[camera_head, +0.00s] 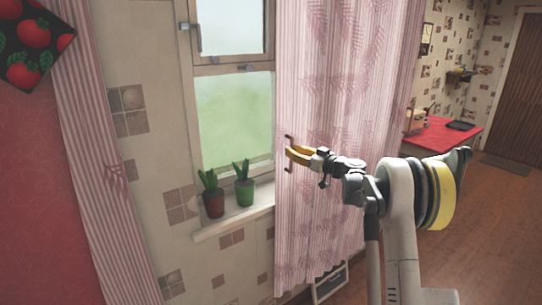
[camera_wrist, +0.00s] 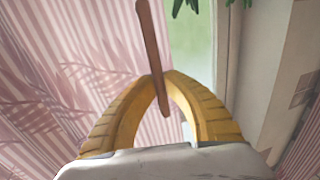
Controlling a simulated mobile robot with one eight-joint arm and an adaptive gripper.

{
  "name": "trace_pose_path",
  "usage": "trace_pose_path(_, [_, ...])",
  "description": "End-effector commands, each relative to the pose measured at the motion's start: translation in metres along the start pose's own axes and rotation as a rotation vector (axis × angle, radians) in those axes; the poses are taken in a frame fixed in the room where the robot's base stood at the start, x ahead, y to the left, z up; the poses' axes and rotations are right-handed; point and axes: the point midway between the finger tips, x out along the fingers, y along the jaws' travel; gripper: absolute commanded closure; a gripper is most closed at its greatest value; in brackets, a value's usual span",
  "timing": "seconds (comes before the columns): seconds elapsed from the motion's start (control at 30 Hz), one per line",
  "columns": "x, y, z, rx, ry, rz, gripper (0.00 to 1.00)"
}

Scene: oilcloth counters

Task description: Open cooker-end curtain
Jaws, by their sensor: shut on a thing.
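A pink striped curtain (camera_head: 325,70) with a leaf pattern hangs over the right part of the window (camera_head: 234,118). A brown upright handle (camera_head: 289,140) is at its left edge. My gripper (camera_head: 291,153) has its yellow fingers closed around this handle. In the wrist view, the handle (camera_wrist: 150,40) passes between the meeting fingertips of my gripper (camera_wrist: 163,82), with the curtain (camera_wrist: 60,70) to the left and window glass to the right. A second striped curtain (camera_head: 98,150) hangs left of the window. No cooker is in clear view.
A red-topped counter (camera_head: 450,138) is behind at the right. Open wooden floor (camera_head: 500,215) lies at the right.

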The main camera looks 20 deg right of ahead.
Motion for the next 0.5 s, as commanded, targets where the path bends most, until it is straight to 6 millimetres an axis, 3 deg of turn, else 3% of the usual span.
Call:
trace_pose_path(0.03, [-0.004, 0.016, -0.001, 0.0, 0.0, 0.003, 1.0])
trace_pose_path(0.2, [-0.011, 0.052, -0.001, 0.0, 0.0, 0.002, 1.0])
trace_pose_path(0.5, [-0.016, 0.082, 0.0, 0.0, 0.0, 0.0, 1.0])
